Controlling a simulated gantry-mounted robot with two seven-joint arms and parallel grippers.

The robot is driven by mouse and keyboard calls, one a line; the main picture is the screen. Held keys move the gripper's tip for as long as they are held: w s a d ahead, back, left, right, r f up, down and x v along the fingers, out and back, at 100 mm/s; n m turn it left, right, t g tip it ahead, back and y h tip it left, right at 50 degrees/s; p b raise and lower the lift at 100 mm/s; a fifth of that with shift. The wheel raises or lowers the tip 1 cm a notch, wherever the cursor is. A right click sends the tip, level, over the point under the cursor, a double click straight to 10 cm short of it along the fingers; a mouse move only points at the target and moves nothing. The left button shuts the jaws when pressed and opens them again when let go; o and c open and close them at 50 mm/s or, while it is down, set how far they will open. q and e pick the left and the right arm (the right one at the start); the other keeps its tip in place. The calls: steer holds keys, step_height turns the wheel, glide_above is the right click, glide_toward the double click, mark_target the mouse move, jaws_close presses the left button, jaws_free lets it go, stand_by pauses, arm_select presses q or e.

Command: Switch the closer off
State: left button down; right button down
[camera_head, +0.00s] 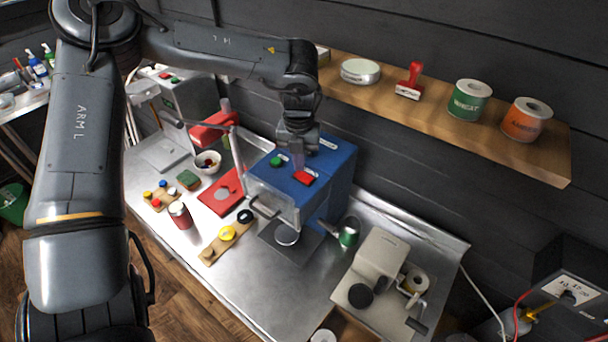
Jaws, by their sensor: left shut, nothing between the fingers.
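The closer appears to be the blue machine (335,165) in the middle of the steel bench. Its top carries a green button (277,161) and a larger red button (304,178). A clear guard (270,199) stands at its front, with a handle. My left gripper (299,150) is shut and empty, pointing down over the machine's top, behind the two buttons. The picture does not clearly show whether it touches the machine. My right gripper is not in view.
A wooden shelf (438,119) on the wall holds a red stamp (410,82), a green label roll (468,100) and an orange roll (526,119). A beige machine (372,272) stands right of the closer. A bowl (207,162) is left.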

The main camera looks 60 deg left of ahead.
arm_select(q)
steer(key=shift+f+b, duration=0.7)
steer(key=shift+f, duration=0.25)
stand_by(0.6)
steer(key=shift+r, duration=0.15)
steer(key=shift+r+p, duration=2.65)
steer(key=shift+r, duration=0.8)
